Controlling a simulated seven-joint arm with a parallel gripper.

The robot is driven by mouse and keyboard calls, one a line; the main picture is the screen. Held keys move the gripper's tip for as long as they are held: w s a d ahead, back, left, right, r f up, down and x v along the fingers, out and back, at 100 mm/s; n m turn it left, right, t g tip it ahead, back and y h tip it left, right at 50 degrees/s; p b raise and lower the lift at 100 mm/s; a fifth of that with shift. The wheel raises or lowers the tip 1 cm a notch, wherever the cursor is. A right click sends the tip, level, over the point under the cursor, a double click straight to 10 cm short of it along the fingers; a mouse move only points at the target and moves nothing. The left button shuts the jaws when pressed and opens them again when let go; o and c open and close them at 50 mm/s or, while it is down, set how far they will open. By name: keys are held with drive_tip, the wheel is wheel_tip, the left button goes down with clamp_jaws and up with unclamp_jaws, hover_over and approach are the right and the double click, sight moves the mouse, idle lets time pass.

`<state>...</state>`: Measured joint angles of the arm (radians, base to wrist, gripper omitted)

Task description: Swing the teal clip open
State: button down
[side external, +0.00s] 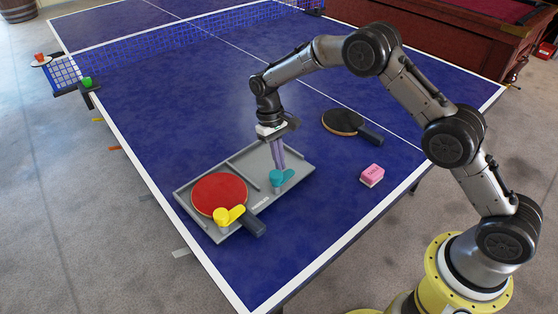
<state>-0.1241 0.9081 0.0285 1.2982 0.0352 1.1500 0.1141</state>
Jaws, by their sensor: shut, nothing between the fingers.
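The teal clip (281,178) sits on the right part of a grey tray (246,162) on the blue table. Its arm points to the right and slightly up in the side external view. My gripper (281,168) is shut and points down, with its fingertips right at the clip. I cannot tell whether the fingers touch the clip. A yellow clip (228,215) lies across the red paddle (220,191) in the left part of the tray. The paddle's dark handle (251,224) sticks out over the tray's front edge.
A black paddle (342,122) lies on the table behind and right of the tray. A pink block (372,174) sits to the right. The net (165,42) crosses the table at the back. The table's front edge is near the tray.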

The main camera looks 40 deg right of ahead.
sight(291, 173)
drive_tip(key=shift+s+d+m, duration=0.3)
drive_tip(key=shift+m, duration=0.6)
drive_tip(key=shift+s+d+m+y, duration=0.15)
drive_tip(key=shift+s+m+y, duration=0.25)
drive_tip(key=shift+m, duration=0.2)
drive_tip(key=m, duration=0.1)
drive_tip(key=s+m, duration=0.1)
drive_tip(key=m, duration=0.1)
drive_tip(key=s+m, duration=0.1)
drive_tip(key=shift+d+t+y, duration=0.25)
drive_tip(key=shift+t+y, duration=0.05)
drive_tip(key=shift+y, duration=0.1)
drive_tip(key=s+m, duration=0.1)
drive_tip(key=m, duration=0.1)
drive_tip(key=s+m, duration=0.1)
drive_tip(key=m, duration=0.2)
drive_tip(key=shift+s+a+t+y, duration=0.1)
drive_tip(key=shift+a+t+y, duration=0.05)
drive_tip(key=shift+t+y, duration=0.25)
drive_tip(key=m, duration=0.2)
drive_tip(key=s+a+m+t, duration=0.1)
drive_tip(key=m, duration=0.1)
drive_tip(key=shift+s, duration=0.3)
drive_tip(key=shift+w, duration=0.1)
drive_tip(key=shift+w+a, duration=0.5)
drive_tip(key=shift+w, duration=0.05)
